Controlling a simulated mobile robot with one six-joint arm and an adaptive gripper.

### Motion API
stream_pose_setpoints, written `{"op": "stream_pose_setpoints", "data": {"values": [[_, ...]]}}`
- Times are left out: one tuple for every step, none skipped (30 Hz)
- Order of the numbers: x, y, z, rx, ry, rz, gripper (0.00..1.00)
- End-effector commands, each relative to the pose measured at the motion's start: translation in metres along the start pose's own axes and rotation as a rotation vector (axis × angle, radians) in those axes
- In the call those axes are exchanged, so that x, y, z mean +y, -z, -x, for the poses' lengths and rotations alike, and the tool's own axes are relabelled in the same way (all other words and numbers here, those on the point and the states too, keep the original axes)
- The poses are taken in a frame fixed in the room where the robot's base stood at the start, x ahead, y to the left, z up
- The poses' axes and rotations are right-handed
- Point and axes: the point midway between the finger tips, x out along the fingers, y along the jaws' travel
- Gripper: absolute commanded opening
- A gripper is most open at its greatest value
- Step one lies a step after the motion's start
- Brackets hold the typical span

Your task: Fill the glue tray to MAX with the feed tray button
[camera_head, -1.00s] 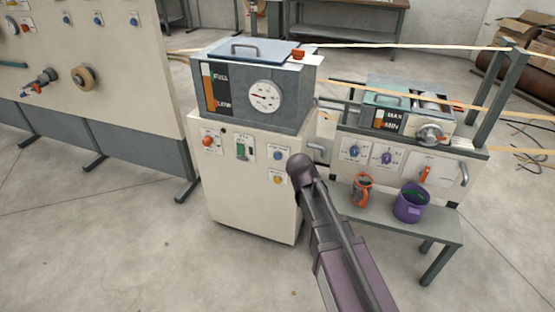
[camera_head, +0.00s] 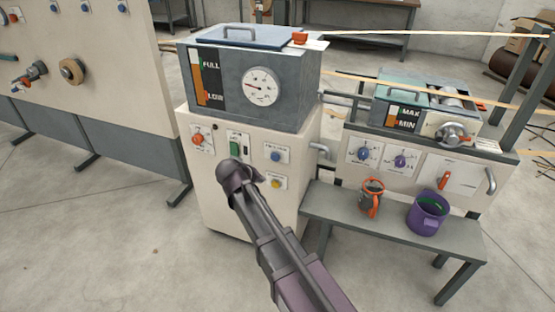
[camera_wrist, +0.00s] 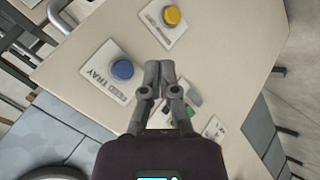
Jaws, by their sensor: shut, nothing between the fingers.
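The blue FEED TRAY button (camera_wrist: 122,70) is left of my gripper (camera_wrist: 159,68) in the wrist view. The same blue button (camera_head: 275,157) is on the front of the cream glue cabinet in the head view. My gripper's fingers are closed together and empty, in front of the panel, between the blue button and a green switch (camera_wrist: 193,98); contact with the panel cannot be judged. The glue tray (camera_head: 403,95) is at the right, with a MAX/MIN gauge (camera_head: 404,118). Its orange bar shows low in the gauge, with white above; the exact level is too small to read.
A yellow button (camera_head: 276,183) is below the blue one, and a red knob (camera_head: 198,139) is at the panel's left. The floor in front is clear.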

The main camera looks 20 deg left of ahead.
Motion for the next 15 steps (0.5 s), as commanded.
{"op": "stream_pose_setpoints", "data": {"values": [[-0.0015, 0.0006, -0.0003, 0.002, -0.001, 0.001, 0.0], [-0.0014, 0.0008, -0.0003, 0.003, -0.002, 0.002, 0.0], [-0.0011, 0.0008, -0.0003, 0.003, -0.002, 0.002, 0.0], [-0.0006, 0.0006, -0.0004, 0.003, -0.002, 0.001, 0.0], [-0.0001, 0.0004, -0.0006, 0.003, -0.002, 0.001, 0.0], [0.0006, 0.0001, -0.0009, 0.002, -0.003, 0.0, 0.0], [0.001, -0.0001, -0.0012, 0.001, -0.003, 0.0, 0.0], [0.0015, -0.0004, -0.0015, 0.001, -0.003, -0.001, 0.0], [0.002, -0.0006, -0.0019, 0.0, -0.003, -0.001, 0.0], [0.0024, -0.0008, -0.0022, 0.0, -0.003, -0.002, 0.0], [0.0028, -0.001, -0.0025, 0.0, -0.003, -0.002, 0.0], [0.0034, -0.0011, -0.0029, -0.001, -0.004, -0.003, 0.0], [0.0038, -0.0011, -0.0033, -0.001, -0.004, -0.003, 0.0], [0.0042, -0.001, -0.0037, -0.002, -0.004, -0.003, 0.0], [0.0049, -0.0007, -0.0045, -0.002, -0.004, -0.004, 0.0]]}}
